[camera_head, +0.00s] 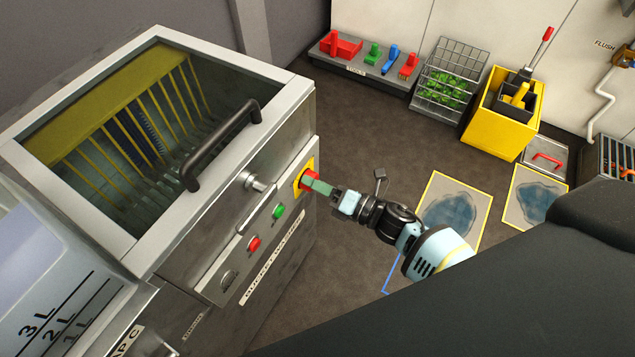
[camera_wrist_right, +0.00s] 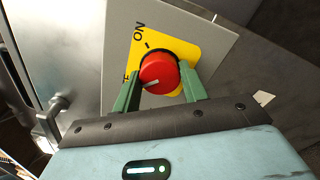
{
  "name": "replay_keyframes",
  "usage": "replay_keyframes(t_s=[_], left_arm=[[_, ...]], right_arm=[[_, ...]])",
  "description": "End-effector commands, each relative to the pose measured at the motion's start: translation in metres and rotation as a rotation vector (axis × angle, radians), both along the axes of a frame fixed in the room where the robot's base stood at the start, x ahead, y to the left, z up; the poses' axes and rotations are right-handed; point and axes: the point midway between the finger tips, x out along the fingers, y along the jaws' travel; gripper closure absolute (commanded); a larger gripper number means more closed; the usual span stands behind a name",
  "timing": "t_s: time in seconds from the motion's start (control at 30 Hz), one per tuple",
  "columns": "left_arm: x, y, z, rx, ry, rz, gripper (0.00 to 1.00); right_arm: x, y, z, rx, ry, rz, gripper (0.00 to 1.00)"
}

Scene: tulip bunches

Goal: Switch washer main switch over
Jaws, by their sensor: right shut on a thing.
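The washer (camera_head: 215,190) stands at the left in the head view, with a dark window and a black bar handle (camera_head: 222,143). Its main switch is a red rotary knob (camera_head: 308,177) on a yellow plate (camera_wrist_right: 187,50), at the right end of the front panel. In the right wrist view, the red knob (camera_wrist_right: 158,73) has a white pointer line turned away from the "ON" mark, toward the lower left near a partly hidden label. My right gripper (camera_wrist_right: 158,92) has its green fingers on both sides of the knob, shut on it. My left gripper is not in view.
On the same panel are a green button (camera_head: 278,211), a red button (camera_head: 254,243) and a metal knob (camera_head: 254,182). A yellow bin (camera_head: 492,130), a wire rack (camera_head: 445,75) and a tool shelf (camera_head: 365,65) stand by the far wall. The floor right of the washer has free room.

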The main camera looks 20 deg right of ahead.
Motion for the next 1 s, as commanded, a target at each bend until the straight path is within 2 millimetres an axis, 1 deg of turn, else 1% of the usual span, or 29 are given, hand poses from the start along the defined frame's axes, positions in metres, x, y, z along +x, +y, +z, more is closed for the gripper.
replay_keyframes(t_s=[0.27,0.7,1.0], left_arm=[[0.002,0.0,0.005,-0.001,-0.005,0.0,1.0],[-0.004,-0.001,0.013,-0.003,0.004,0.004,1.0],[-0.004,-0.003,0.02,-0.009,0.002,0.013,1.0]], right_arm=[[0.0,0.0,0.001,0.129,0.101,0.001,0.8],[0.0,-0.001,0.001,0.453,0.354,0.001,0.8],[0.0,0.0,0.001,0.678,0.53,0.0,0.8]])
